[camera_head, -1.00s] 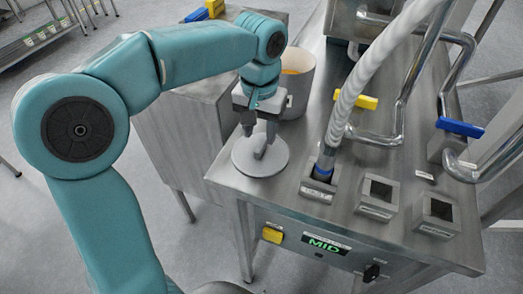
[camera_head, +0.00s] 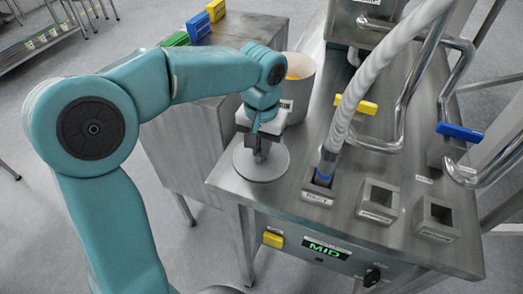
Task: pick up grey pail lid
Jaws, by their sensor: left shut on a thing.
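The grey pail lid (camera_head: 268,173) is a round flat disc at the left front corner of the steel table. My left gripper (camera_head: 260,156) points down over the middle of the lid and is shut on it; the fingers hide the part they hold. I cannot tell whether the lid is touching the table or slightly above it. A pale pail (camera_head: 301,85) with orange contents stands open just behind the gripper, partly hidden by my arm. My right gripper is not in view.
A ribbed white hose (camera_head: 365,85) ends in a socket right of the lid. Empty square sockets (camera_head: 379,199) stand farther right. Yellow (camera_head: 356,103) and blue (camera_head: 460,132) handles and bent steel pipes rise behind. Coloured blocks (camera_head: 198,25) sit on the left cabinet.

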